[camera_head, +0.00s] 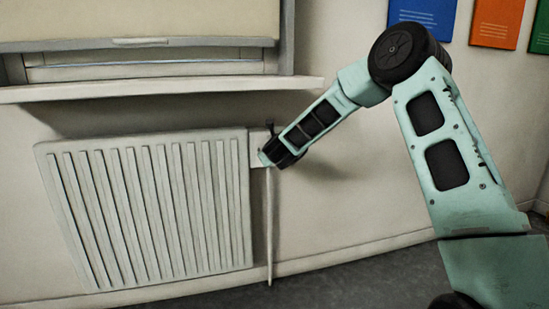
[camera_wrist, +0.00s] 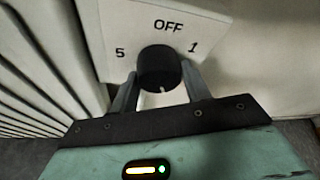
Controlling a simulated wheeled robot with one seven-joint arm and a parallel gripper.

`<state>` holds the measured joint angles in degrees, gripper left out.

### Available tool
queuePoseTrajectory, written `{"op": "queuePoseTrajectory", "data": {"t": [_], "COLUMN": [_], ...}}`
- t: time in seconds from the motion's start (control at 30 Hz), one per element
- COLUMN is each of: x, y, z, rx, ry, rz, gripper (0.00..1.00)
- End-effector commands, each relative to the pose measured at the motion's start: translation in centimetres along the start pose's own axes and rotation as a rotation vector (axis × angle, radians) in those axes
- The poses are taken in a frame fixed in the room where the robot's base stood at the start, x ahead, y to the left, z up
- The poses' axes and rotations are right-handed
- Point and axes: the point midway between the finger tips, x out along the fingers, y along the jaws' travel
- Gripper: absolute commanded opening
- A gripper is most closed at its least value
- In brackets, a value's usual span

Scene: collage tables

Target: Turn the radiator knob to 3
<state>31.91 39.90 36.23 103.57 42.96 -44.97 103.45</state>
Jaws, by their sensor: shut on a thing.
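The black round radiator knob (camera_wrist: 158,66) sits on a white dial plate (camera_wrist: 125,40) in the wrist view. The plate reads OFF above the knob, 5 to its left and 1 to its right. A short white mark on the knob points down, away from OFF. The plate's lower part is hidden by the knob and my gripper. My gripper (camera_wrist: 160,80) has one grey finger on each side of the knob and is shut on it. In the head view my gripper (camera_head: 268,156) is at the radiator's upper right corner and hides the knob.
The white ribbed radiator (camera_head: 150,210) is left of my gripper. A window sill (camera_head: 160,92) juts out above it. A thin pipe (camera_head: 269,225) runs down to the floor below the dial plate. Coloured posters (camera_head: 497,20) hang on the wall at upper right.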

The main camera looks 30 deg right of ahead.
Motion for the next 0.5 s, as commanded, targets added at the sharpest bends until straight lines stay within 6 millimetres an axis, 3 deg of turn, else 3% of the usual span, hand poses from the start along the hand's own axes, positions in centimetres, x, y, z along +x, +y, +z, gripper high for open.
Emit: {"op": "queuePoseTrajectory", "data": {"t": [0.5], "x": [0.04], "y": [0.04], "z": [-0.19], "rx": [0.176], "ry": [0.003], "rz": [0.074], "gripper": [0.24]}}
